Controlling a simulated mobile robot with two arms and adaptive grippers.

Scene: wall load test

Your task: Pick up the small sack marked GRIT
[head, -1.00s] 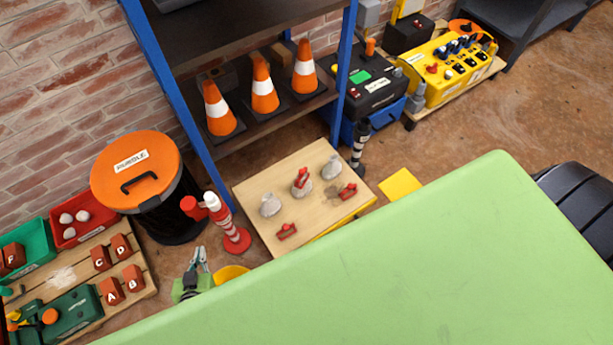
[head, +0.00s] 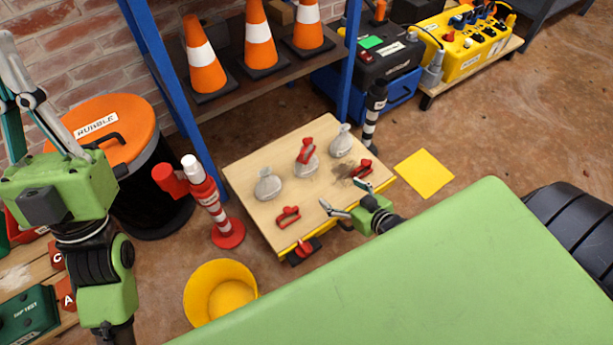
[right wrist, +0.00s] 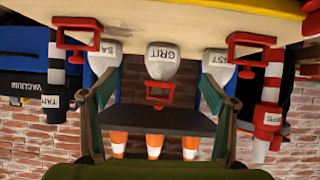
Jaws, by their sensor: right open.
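The GRIT sack is a small grey-white sack (head: 307,168), in the middle of three on a wooden board (head: 250,215). In the right wrist view its marked face (right wrist: 162,62) is between and beyond my finger lines. A red clamp-like piece (head: 305,150) sits at its top, also seen in the right wrist view (right wrist: 158,94). My right gripper (head: 348,198) is open and empty at the board's near edge, apart from the sack. My left gripper (head: 12,75) is raised at far left; its fingers are partly cut off.
Similar sacks stand left (head: 269,186) and right (head: 341,143) of it. Red clamps lie on the board at front left (head: 288,217) and right (head: 363,169). A red-white post (head: 212,195), black-white post (head: 372,118) and cone shelf (head: 225,90) stand around. A yellow bucket (head: 220,290) is nearer.

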